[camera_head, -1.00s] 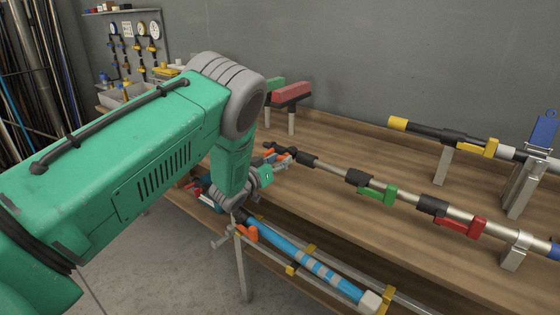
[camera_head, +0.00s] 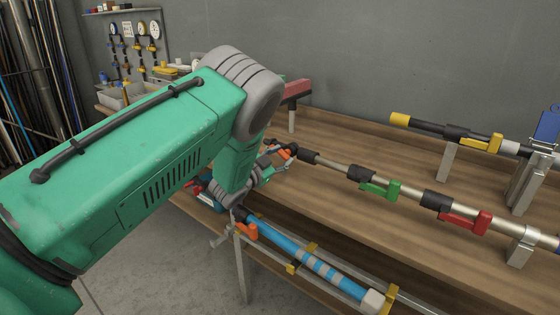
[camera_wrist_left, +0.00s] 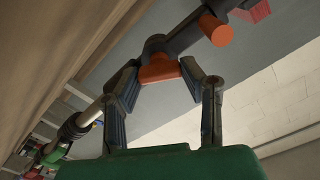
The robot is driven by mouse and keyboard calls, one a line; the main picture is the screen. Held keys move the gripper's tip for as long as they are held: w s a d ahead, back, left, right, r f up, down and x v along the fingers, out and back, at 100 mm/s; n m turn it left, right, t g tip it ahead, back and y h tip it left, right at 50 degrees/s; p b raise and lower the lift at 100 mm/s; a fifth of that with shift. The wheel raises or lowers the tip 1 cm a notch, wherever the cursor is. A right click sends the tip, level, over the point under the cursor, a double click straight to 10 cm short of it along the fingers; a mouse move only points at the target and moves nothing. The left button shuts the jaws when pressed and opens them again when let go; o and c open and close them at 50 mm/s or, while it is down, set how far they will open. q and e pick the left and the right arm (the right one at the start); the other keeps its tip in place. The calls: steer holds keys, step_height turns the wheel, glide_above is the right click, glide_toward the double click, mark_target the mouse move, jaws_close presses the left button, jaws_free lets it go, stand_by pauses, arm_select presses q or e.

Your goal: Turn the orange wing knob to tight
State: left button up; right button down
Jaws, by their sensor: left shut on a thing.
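The orange wing knob (camera_wrist_left: 158,70) sits on a dark fitting of the upper pipe. In the left wrist view it lies between the two fingertips of my left gripper (camera_wrist_left: 165,75), which is shut on it. In the head view the gripper (camera_head: 279,163) is at the left end of the upper pipe, and a bit of the orange knob (camera_head: 284,153) shows by the fingers. My arm hides part of this end. A marking for tight cannot be made out. My right gripper is not in view.
The upper pipe carries a green lever (camera_head: 380,189) and a red lever (camera_head: 466,220). Another orange handle (camera_head: 246,231) is on the blue pipe (camera_head: 290,250) below. An orange cylinder (camera_wrist_left: 216,30) is close to the knob.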

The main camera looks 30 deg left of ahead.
arm_select(q)
steer(key=m+b, duration=0.1)
steer(key=m, duration=0.1)
steer(key=m+b, duration=0.1)
steer(key=m, duration=0.3)
steer(key=shift+w+d+r+m+b, duration=0.1)
steer(key=shift+w+d+m+b, duration=0.05)
steer(key=shift+d+m+b, duration=0.2)
steer(key=m+b, duration=0.3)
steer(key=m, duration=0.2)
steer(key=shift+m, duration=0.35)
steer(key=shift+f, duration=0.2)
steer(key=o, duration=1.1)
steer(key=shift+f, duration=0.1)
steer(key=shift+o, duration=0.2)
